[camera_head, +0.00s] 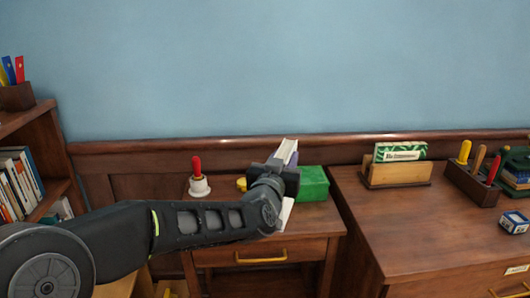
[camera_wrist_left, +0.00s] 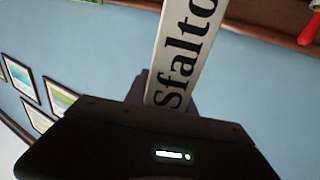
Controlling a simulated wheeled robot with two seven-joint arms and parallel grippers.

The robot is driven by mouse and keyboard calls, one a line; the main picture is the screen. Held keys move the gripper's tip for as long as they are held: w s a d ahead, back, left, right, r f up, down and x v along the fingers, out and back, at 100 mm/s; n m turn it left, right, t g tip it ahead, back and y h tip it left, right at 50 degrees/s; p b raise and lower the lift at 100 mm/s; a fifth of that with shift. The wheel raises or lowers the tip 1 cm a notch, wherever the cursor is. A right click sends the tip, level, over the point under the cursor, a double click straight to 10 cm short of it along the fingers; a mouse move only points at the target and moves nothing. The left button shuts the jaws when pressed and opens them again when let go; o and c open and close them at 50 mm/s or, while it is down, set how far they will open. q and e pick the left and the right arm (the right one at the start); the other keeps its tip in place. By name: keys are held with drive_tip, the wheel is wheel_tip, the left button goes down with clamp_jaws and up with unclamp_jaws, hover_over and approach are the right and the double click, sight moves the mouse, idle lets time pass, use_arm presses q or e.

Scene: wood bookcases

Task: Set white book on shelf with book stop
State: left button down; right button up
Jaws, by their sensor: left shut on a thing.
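My left gripper (camera_head: 284,174) is shut on the white book (camera_head: 287,150) and holds it above the small wooden desk at the centre. The book stands out above and below the jaws. In the left wrist view the book's pale spine (camera_wrist_left: 178,52) shows the dark letters "Sfalto", and the dark gripper body fills the bottom. A wooden bookcase (camera_head: 45,108) with a row of books (camera_head: 17,184) on its shelf stands at the left edge. I cannot make out a book stop. My right gripper is not in view.
On the small desk (camera_head: 321,222) are a red-handled bell (camera_head: 198,178) and a green box (camera_head: 313,184). A right-hand cabinet (camera_head: 420,225) bears a wooden holder (camera_head: 399,173) and a tool box (camera_head: 470,184). My left arm covers the desk's left front.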

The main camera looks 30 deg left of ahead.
use_arm(q)
drive_tip(key=s+d+f+m+h, duration=0.1)
drive_tip(key=d+f+m+h, duration=0.5)
drive_tip(key=d+f+h, duration=0.4)
drive_tip(key=d+f, duration=0.4)
drive_tip(key=d, duration=0.1)
drive_tip(key=shift+s+f+m, duration=0.25)
drive_tip(key=shift+s+m, duration=0.05)
drive_tip(key=shift+s, duration=0.05)
